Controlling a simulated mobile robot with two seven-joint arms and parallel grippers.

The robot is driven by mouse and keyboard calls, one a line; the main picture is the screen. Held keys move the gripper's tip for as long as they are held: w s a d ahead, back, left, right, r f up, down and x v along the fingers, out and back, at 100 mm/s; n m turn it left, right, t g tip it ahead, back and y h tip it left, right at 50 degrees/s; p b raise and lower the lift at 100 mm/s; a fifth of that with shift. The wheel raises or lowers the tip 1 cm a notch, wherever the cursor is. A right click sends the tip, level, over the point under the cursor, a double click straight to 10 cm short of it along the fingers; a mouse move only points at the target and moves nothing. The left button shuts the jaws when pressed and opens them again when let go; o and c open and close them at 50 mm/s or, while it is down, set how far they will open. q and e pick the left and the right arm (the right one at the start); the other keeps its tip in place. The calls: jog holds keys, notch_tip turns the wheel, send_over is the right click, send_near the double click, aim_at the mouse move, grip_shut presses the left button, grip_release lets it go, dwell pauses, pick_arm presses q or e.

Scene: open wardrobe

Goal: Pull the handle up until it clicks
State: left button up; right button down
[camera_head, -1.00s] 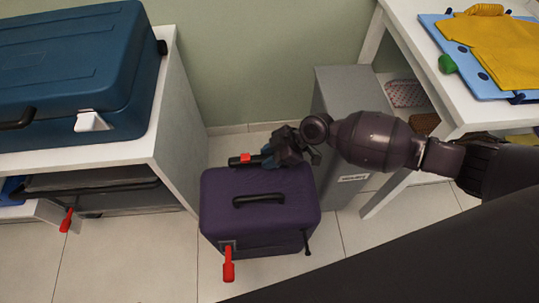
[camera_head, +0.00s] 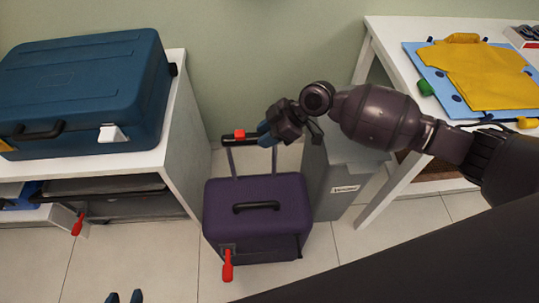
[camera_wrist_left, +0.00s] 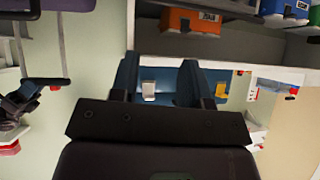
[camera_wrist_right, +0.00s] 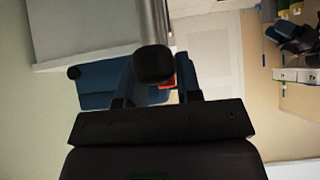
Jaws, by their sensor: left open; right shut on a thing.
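The purple suitcase (camera_head: 257,222) stands upright on the floor. Its telescopic handle (camera_head: 226,142), a black bar with a red button (camera_head: 239,134), is raised above the suitcase on two thin rods. My right gripper (camera_head: 268,134) is shut on the bar's right end. In the right wrist view, the black bar end (camera_wrist_right: 153,64) sits between the fingers, with some red behind it. My left gripper (camera_head: 124,297) shows only its blue fingertips at the bottom edge of the head view. In the left wrist view (camera_wrist_left: 158,78) it is open and empty.
A blue case (camera_head: 85,85) lies on the white shelf (camera_head: 185,130) at left. A grey box (camera_head: 340,180) stands close right of the suitcase. A white table (camera_head: 385,55) with yellow clothing (camera_head: 490,75) is at right. A red tag (camera_head: 227,265) hangs on the suitcase front.

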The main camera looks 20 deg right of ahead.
pick_arm(q)
jog(key=r+p, duration=0.3)
jog(key=p, duration=0.1)
jog(key=shift+s+a+r, duration=0.15)
jog(key=shift+s+r, duration=0.05)
jog(key=shift+r, duration=0.2)
pick_arm(e)
notch_tip(320, 180, up, 14)
jog(key=shift+w, duration=0.15)
jog(key=shift+r, duration=0.1)
jog(key=c, duration=1.1)
grip_release()
jog(key=shift+r, duration=0.1)
jog(key=o, duration=0.3)
pick_arm(q)
jog(key=shift+w+r+t+p, duration=0.1)
jog(key=shift+r+t+p, duration=0.2)
jog(key=shift+r+p, duration=0.2)
pick_arm(e)
jog(key=v, duration=1)
jog(key=shift+d, duration=0.35)
